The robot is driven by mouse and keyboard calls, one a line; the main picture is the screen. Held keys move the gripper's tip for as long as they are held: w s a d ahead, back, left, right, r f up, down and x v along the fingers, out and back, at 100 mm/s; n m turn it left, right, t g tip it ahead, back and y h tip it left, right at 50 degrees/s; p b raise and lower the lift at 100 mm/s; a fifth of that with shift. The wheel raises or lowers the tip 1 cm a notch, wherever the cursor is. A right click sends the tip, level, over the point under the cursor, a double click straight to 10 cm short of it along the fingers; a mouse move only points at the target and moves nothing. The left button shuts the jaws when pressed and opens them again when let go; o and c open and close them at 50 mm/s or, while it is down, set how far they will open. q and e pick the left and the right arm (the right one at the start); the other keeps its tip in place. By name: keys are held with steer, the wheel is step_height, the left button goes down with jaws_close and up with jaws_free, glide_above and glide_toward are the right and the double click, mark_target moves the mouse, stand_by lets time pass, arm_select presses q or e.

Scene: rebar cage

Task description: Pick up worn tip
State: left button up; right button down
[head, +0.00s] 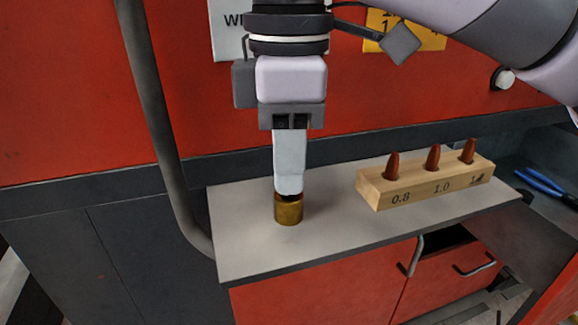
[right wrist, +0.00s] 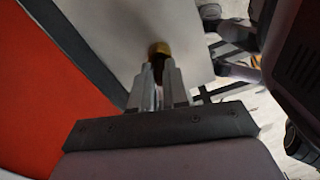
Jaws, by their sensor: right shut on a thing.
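My right gripper (head: 288,190) points straight down over the white-grey bench top, with its fingertips at the mouth of a small brass cup (head: 288,211). In the right wrist view the fingers (right wrist: 160,84) are shut on a small dark brownish thing (right wrist: 157,70), which I take to be the worn tip. Most of it is hidden by the fingers, and its lower end is hidden at the brass cup (right wrist: 159,48). I cannot tell how far it sits inside the cup. My left gripper is not in view.
A wooden block (head: 425,182) marked 0.8 and 1.0, with a third mark hard to read, holds three copper tips to the right. Blue-handled pliers (head: 545,182) lie farther right. A grey pipe (head: 160,130) runs down at left. A red wall (head: 70,90) stands behind.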

step_height(320, 180, up, 19)
steer(key=p, duration=0.3)
steer(key=shift+r, duration=0.15)
stand_by(0.3)
